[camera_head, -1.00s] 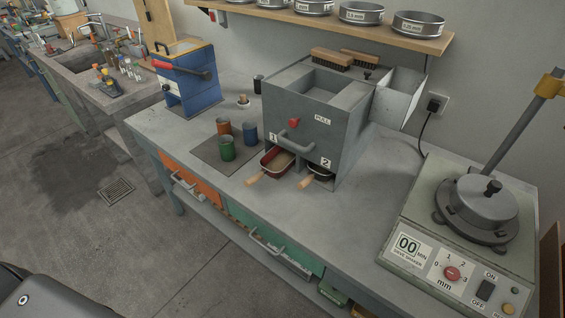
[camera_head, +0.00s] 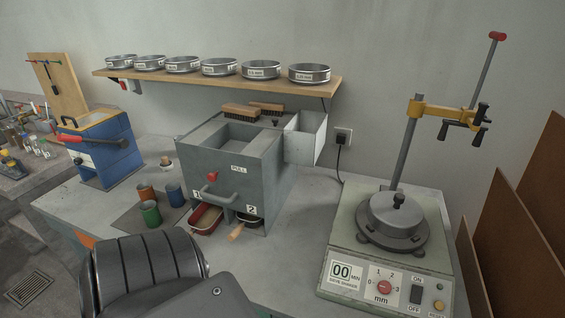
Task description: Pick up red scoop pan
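The red scoop pan (camera_head: 206,219) sits in slot 1 at the foot of the grey box with the PULL label (camera_head: 233,172). Its front end sticks out onto the bench, and its wooden handle is hidden behind my dark arm. A black pan (camera_head: 248,219) with a wooden handle (camera_head: 236,232) sits in slot 2 just to its right. My arm fills the lower left of the view, in front of the box. Neither gripper shows, so their states are hidden.
Orange, green and blue cups (camera_head: 151,214) stand on a dark mat left of the box. A blue device (camera_head: 103,150) with a red-handled lever stands further left. The sieve shaker (camera_head: 390,245) stands at the right. Sieves line the wall shelf (camera_head: 222,82). Bench between box and shaker is clear.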

